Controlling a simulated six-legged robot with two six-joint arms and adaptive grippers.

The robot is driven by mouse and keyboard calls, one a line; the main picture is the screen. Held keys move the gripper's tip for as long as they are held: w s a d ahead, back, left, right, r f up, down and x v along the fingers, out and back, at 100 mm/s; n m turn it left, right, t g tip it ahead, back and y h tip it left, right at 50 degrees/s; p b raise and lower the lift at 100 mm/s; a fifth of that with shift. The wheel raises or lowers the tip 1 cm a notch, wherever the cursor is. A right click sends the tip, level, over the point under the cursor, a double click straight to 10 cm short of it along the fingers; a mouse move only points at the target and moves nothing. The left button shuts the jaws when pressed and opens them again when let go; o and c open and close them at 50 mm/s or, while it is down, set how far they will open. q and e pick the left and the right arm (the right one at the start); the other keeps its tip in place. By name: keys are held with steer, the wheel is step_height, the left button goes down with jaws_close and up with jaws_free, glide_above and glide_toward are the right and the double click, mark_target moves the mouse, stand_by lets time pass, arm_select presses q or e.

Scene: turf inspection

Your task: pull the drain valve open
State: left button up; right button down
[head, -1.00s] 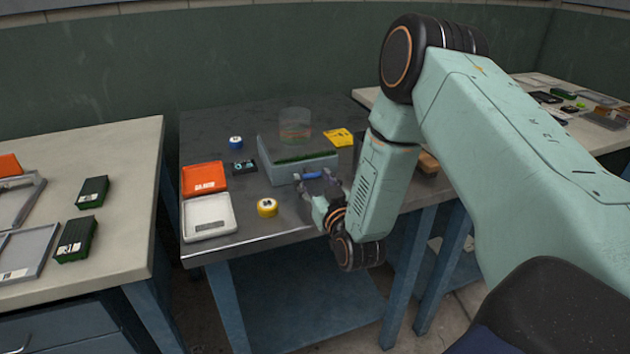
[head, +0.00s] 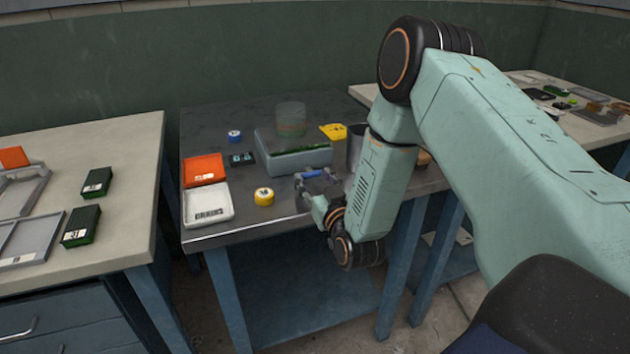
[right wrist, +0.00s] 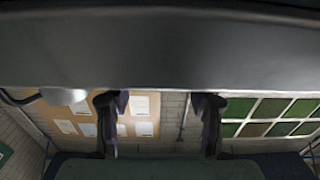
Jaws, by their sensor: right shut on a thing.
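The drain valve's blue handle (head: 311,173) shows at the front of a grey-blue box (head: 285,164) on the dark table. Green turf lies in the box, and a clear cylinder (head: 291,119) stands over it. My right gripper (head: 316,182) is at the handle, in front of the box, shut on it. Its fingers partly cover the handle. In the right wrist view the two dark fingers (right wrist: 158,125) stand apart, and I cannot make out the handle between them. My left gripper is not in view.
The table's front edge (head: 250,232) is clear.

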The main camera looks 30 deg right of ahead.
steer(key=c, duration=1)
jaws_free()
steer(key=shift+s+f, duration=0.15)
steer(key=shift+f, duration=0.1)
steer(key=o, duration=0.4)
steer(key=shift+s+r, duration=0.1)
steer(key=shift+r, duration=0.05)
steer(key=shift+c, duration=0.2)
steer(key=shift+o, duration=0.8)
steer(key=shift+w, duration=0.2)
steer(key=v, duration=1.1)
steer(key=shift+s, duration=0.4)
